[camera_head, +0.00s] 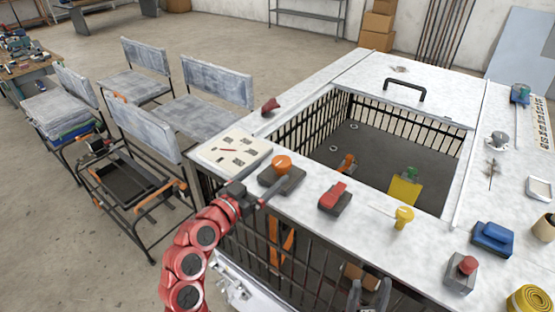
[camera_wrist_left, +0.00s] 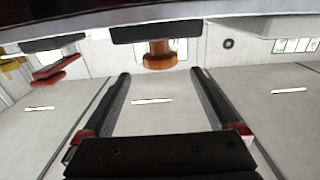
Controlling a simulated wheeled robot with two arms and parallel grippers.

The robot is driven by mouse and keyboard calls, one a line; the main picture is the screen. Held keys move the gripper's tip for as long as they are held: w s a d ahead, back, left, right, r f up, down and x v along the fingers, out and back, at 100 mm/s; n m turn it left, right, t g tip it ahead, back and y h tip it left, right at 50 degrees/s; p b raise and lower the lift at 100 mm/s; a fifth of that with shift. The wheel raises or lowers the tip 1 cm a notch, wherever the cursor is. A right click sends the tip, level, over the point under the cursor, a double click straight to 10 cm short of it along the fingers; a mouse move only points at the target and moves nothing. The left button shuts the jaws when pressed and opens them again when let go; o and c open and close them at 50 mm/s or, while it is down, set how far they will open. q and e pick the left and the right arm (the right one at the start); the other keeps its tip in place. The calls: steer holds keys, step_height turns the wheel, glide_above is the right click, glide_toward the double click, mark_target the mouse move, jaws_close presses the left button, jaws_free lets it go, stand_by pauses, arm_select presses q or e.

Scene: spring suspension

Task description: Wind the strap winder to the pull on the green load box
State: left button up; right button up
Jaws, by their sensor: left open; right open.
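An orange round knob on a dark base (camera_head: 282,165) stands on the near left rim of the white bench; it may be the strap winder. My left gripper (camera_head: 262,190) is open and empty just in front of this knob. In the left wrist view the orange knob (camera_wrist_left: 160,55) appears upside down, ahead of and between the open fingers, not touched by them. A small green object (camera_head: 413,172) stands by a yellow plate in the sunken pit; I cannot tell whether it is the load box. My right gripper (camera_head: 370,297) is open at the bottom edge, partly cut off.
A red lever block (camera_head: 333,196), a yellow knob (camera_head: 403,217), a blue block (camera_head: 492,238) and a red-button box (camera_head: 461,273) stand along the near rim. Black bars line the pit (camera_head: 350,150). Chairs and a cart (camera_head: 130,185) stand on the left.

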mark_target(275, 162)
arm_select(q)
steer(key=p+x, duration=0.1)
steer(key=x, duration=0.4)
steer(key=shift+p, duration=0.4)
steer(key=shift+f, duration=0.1)
steer(key=c, duration=1.4)
steer(key=shift+f+b, duration=0.15)
steer(key=shift+b, duration=0.4)
steer(key=m+g+h+b, duration=0.1)
steer(key=g+b, duration=0.1)
steer(key=b, duration=0.5)
steer(key=m+g+h+b, duration=0.2)
steer(key=b, duration=0.5)
steer(key=m+g+h+b, duration=0.2)
steer(key=b, duration=0.4)
steer(key=shift+w+a+f+b, duration=0.25)
steer(key=shift+w+a+b, duration=0.1)
steer(key=shift+w+b, duration=0.05)
steer(key=shift+r+m+g+h+b, duration=0.15)
steer(key=shift+m+g+h+b, duration=0.35)
steer(key=shift+m+g+b, duration=0.35)
steer(key=shift+r+g+b, duration=0.2)
steer(key=shift+g+b, duration=0.15)
steer(key=shift+b, duration=0.15)
